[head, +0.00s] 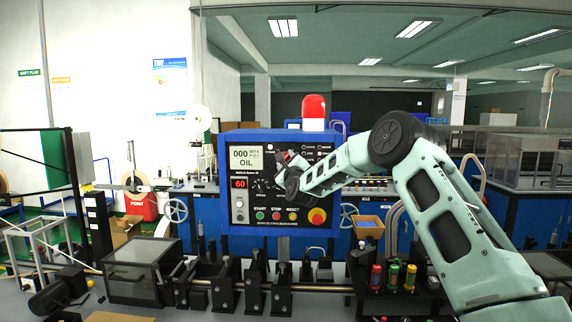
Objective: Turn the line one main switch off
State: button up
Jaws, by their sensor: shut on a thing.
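A blue control panel (227,215) faces me in the middle of the head view. Its left side carries a white display reading "000" and "OIL" (246,158) and a red "60" readout (240,183). My gripper (282,168) is at the panel's upper middle, in front of its black face. Its jaws are shut on what looks like the main switch, a small dark knob mostly hidden by the jaws and wrist. I cannot tell which way the switch is turned.
Below are the START, STOP and RESET buttons (276,215) and a red emergency button on yellow (317,216). A red beacon (314,107) tops the panel. Black machine blocks and rods (255,285) and several coloured bottles (393,275) stand in front.

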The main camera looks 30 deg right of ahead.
jog(key=n+y+b, duration=0.1)
jog(key=n+b, duration=0.1)
jog(key=n+g+b, duration=0.1)
jog(key=n+b, duration=0.2)
jog(key=shift+y+b, duration=0.3)
jog(key=shift+y, duration=0.1)
jog(key=n+g, duration=0.1)
jog(key=n, duration=0.1)
jog(key=r+n+g+y, duration=0.1)
jog(key=n, duration=0.2)
jog(key=shift+n+b, duration=0.3)
jog(key=n+p, duration=0.1)
jog(key=p, duration=0.1)
jog(key=n+g+p, duration=0.1)
jog(key=n, duration=0.1)
jog(key=shift+a+r+g+p, duration=0.15)
jog(key=shift+r+g+p, duration=0.1)
jog(key=shift+g+p, duration=0.1)
jog(key=n+g+h+p, duration=0.1)
jog(key=n+p, duration=0.1)
jog(key=p, duration=0.1)
jog(key=shift+f+n, duration=0.15)
jog(key=shift+n, duration=0.25)
jog(key=shift+f+p, duration=0.1)
jog(key=shift+p, duration=0.25)
